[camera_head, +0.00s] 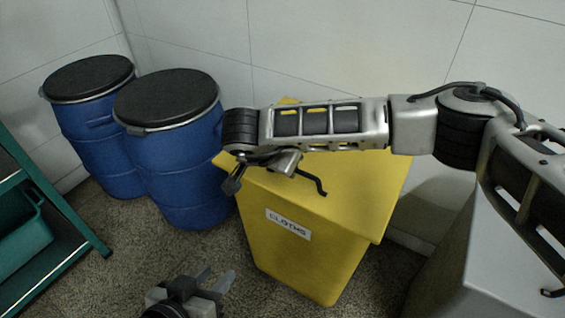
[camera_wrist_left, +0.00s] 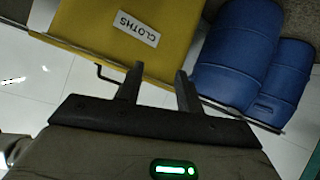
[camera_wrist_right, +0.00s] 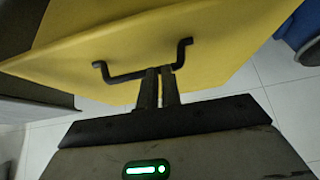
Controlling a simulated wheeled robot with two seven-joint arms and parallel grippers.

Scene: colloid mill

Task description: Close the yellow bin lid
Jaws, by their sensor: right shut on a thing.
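The yellow bin (camera_head: 315,265), labelled CLOTHS, stands on the floor in the head view. Its yellow lid (camera_head: 370,185) lies across the top; whether it is fully down I cannot tell, because my right arm covers its far part. A black bent handle (camera_head: 315,182) is on the lid. In the right wrist view my right gripper (camera_wrist_right: 160,72) is shut on this handle (camera_wrist_right: 125,76). My left gripper (camera_head: 218,282) is open and empty, low in front of the bin. In the left wrist view its fingers (camera_wrist_left: 160,82) are apart, below the CLOTHS label (camera_wrist_left: 137,28).
Two blue drums with black lids, one nearer (camera_head: 180,165) and one farther (camera_head: 95,135), stand left of the bin. A green shelf (camera_head: 75,240) is at the far left. A grey box-like thing (camera_head: 510,265) is at right.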

